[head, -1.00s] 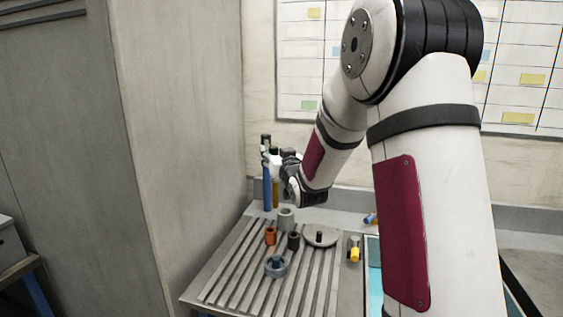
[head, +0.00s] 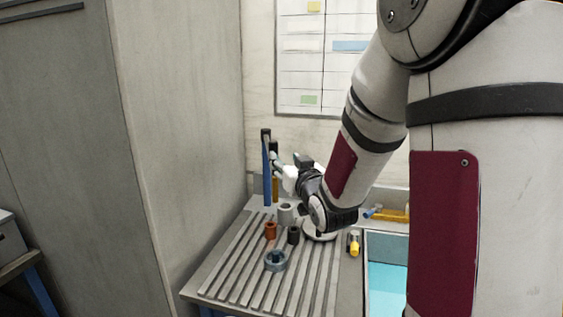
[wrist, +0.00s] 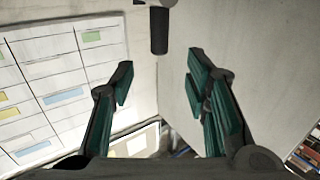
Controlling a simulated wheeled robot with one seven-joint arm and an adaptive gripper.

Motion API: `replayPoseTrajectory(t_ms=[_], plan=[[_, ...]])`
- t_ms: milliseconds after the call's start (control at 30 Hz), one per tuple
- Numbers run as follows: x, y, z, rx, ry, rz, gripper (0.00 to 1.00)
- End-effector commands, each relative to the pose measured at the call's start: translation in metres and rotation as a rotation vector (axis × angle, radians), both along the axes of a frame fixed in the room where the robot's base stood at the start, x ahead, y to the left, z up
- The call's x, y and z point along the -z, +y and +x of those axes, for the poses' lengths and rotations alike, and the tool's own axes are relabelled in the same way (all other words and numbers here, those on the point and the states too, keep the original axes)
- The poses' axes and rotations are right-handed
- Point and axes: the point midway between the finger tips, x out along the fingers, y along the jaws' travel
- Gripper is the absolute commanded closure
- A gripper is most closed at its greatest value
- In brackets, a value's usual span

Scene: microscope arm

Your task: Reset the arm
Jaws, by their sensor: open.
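My gripper (head: 277,163) is open in the head view, over the back of the slatted bench and in front of an upright blue post (head: 266,180). A shorter amber post (head: 275,189) stands close beside the blue one. In the wrist view my gripper (wrist: 160,68) shows two green-lined fingers spread apart with nothing between them. A dark cylinder (wrist: 159,30) hangs at the top of that view, beyond the fingertips. I cannot tell which part is the arm named in the task. My wrist partly hides the pale round disc (head: 320,237).
The slatted bench (head: 222,282) holds a grey cylinder (head: 286,210), an orange cup (head: 270,230), a black cylinder (head: 293,235) and a blue-grey ring (head: 275,261). A yellow-and-black piece (head: 354,244) lies right, by a blue basin (head: 385,275). A tall cabinet (head: 180,130) stands left.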

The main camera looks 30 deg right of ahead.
Motion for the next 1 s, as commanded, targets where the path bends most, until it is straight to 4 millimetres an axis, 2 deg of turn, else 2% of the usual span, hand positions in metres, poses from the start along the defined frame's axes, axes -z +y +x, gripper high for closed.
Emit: replayPoseTrajectory(t_ms=[333, 467, 567, 767, 867, 1000], plan=[[-0.003, 0.006, -0.001, -0.002, 0.029, -0.002, 0.57], [-0.006, 0.023, -0.009, -0.006, 0.126, -0.002, 0.57], [-0.008, 0.041, -0.024, -0.008, 0.234, 0.005, 0.57], [-0.005, 0.078, -0.071, -0.023, 0.456, 0.027, 0.57], [-0.002, 0.097, -0.103, -0.038, 0.566, 0.043, 0.57], [0.004, 0.122, -0.155, -0.070, 0.721, 0.067, 0.57]])
